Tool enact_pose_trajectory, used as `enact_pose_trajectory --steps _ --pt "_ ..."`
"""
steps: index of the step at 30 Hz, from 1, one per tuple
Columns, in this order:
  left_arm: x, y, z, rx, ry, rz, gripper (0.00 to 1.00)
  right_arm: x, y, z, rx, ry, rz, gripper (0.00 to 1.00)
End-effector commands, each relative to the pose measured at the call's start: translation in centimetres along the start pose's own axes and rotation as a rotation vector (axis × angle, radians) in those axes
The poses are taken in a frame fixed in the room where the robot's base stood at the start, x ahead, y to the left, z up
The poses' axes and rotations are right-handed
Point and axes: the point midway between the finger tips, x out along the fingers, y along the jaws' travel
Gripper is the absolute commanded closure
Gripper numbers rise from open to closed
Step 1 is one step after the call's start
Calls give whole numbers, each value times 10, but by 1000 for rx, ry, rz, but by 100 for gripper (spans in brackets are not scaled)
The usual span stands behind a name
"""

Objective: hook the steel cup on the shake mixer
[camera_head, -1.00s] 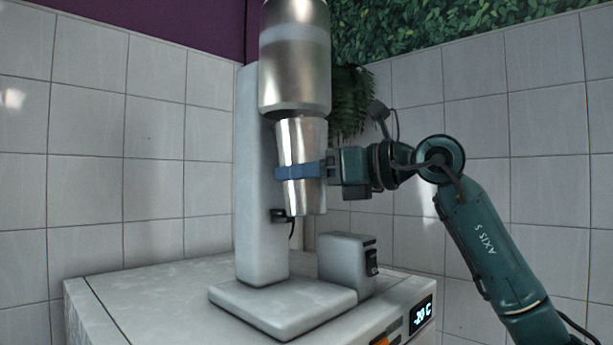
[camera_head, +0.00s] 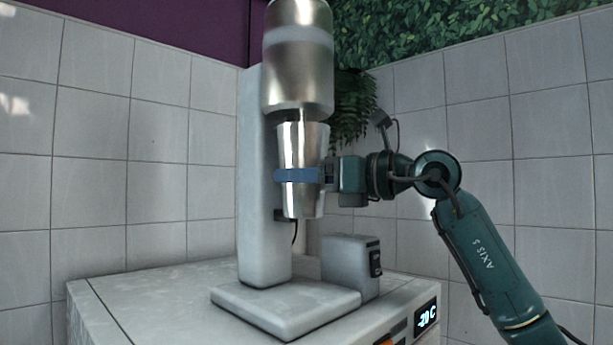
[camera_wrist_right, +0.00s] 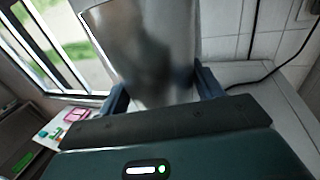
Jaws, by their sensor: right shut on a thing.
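The steel cup (camera_head: 309,150) is upright, just below the steel head (camera_head: 298,75) of the shake mixer, in front of its pale column (camera_head: 262,190). A thin spindle shows in the small gap between head and cup; its lower end is hidden. My right gripper (camera_head: 298,175) is shut around the cup, its blue finger across the front. In the right wrist view the cup (camera_wrist_right: 150,50) stands between both fingers of the right gripper (camera_wrist_right: 163,92). A small dark bracket (camera_head: 280,214) on the column is partly covered by the cup's bottom. My left gripper is not in view.
The mixer's base plate (camera_head: 285,305) and a grey switch box (camera_head: 350,265) lie below the cup. They stand on a pale freezer top (camera_head: 150,285) with a lit display. Tiled walls close in behind. A hanging plant (camera_head: 352,110) is behind the mixer head.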

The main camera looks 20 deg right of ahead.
Motion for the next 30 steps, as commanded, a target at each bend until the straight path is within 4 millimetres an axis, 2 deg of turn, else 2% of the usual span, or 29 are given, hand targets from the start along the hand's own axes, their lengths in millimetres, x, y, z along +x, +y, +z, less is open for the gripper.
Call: enact_pose_trajectory --steps 5,6,15,20,23,30 --pt "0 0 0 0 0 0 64 -1 0 2 -1 -6 0 72" --pt "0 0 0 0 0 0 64 -1 0 2 -1 -6 0 33" --pt "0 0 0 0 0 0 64 0 0 1 -1 -2 0 9" --pt "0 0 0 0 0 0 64 0 0 0 0 -1 0 9" --pt "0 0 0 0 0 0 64 0 0 -1 1 4 0 2" --pt "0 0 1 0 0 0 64 -1 0 -1 0 1 0 2"
